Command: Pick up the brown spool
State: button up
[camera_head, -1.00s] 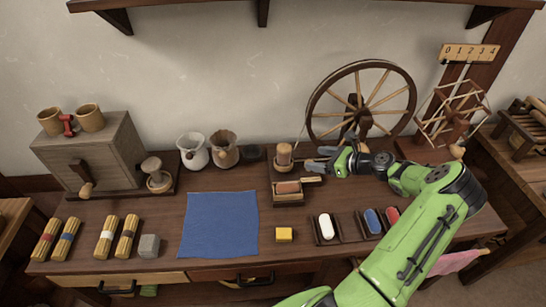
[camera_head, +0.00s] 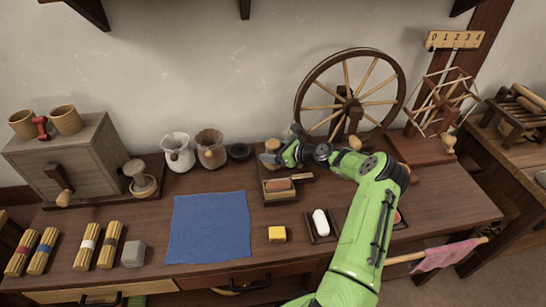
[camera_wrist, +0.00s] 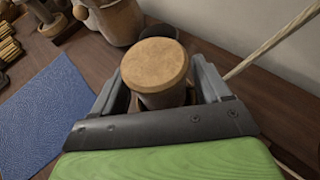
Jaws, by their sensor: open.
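The brown spool (camera_wrist: 155,65) stands upright, its round light-brown top facing the wrist camera. In the head view the spool (camera_head: 272,146) is at the back of a small dark wooden stand (camera_head: 271,202), partly hidden by my gripper. My gripper (camera_wrist: 157,78) is open, with one grey finger on each side of the spool. In the head view my gripper (camera_head: 281,152) is at the spool from the right. I cannot tell whether the fingers touch it.
The spinning wheel (camera_head: 352,100) stands close behind my arm. A dark small bowl (camera_head: 239,151) and two jugs (camera_head: 210,150) are left of the spool. A blue cloth (camera_head: 209,227) covers the table at front left.

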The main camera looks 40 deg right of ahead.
jog(key=shift+r, duration=0.1)
jog(key=shift+c, duration=0.5)
jog(key=c, duration=1)
